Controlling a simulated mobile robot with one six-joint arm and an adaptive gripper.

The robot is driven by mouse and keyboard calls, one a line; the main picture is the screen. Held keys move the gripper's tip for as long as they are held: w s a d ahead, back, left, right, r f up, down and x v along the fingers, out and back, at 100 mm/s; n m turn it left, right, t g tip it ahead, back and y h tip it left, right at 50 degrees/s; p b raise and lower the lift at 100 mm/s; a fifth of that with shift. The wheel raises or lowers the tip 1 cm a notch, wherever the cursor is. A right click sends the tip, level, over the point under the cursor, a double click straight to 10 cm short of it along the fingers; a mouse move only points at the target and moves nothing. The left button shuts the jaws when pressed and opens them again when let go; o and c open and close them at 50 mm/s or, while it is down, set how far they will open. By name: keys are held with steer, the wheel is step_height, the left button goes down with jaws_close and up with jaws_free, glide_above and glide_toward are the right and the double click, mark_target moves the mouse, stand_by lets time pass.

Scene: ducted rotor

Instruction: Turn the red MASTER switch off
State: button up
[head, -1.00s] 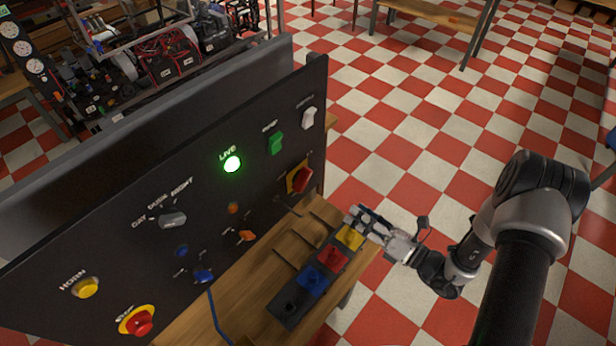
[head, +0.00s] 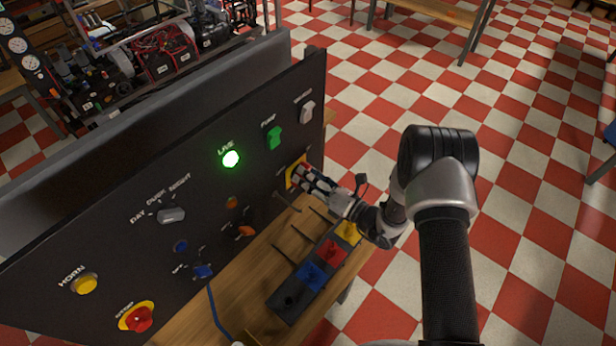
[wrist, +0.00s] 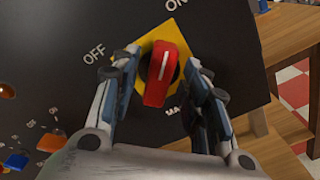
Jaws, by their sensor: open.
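The red MASTER switch (wrist: 161,75) is a rotary handle on a yellow square plate (wrist: 190,39) in the wrist view. Its white line points up and slightly right, toward the ON mark (wrist: 175,4); the OFF mark (wrist: 94,52) is to the left. My gripper (wrist: 163,65) is open, with one finger on each side of the red handle; I cannot tell whether either finger touches it. In the head view my gripper (head: 302,177) is at the panel's right end and hides most of the switch; some of the yellow plate (head: 291,172) shows.
The black panel (head: 110,235) carries a lit green LIVE lamp (head: 231,159), a green PUMP switch (head: 274,138), a white switch (head: 307,110) and a red STOP button (head: 139,318).

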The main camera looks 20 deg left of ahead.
steer(key=shift+w+a, duration=0.1)
steer(key=shift+a, duration=0.1)
steer(key=shift+c, duration=0.6)
jaws_close()
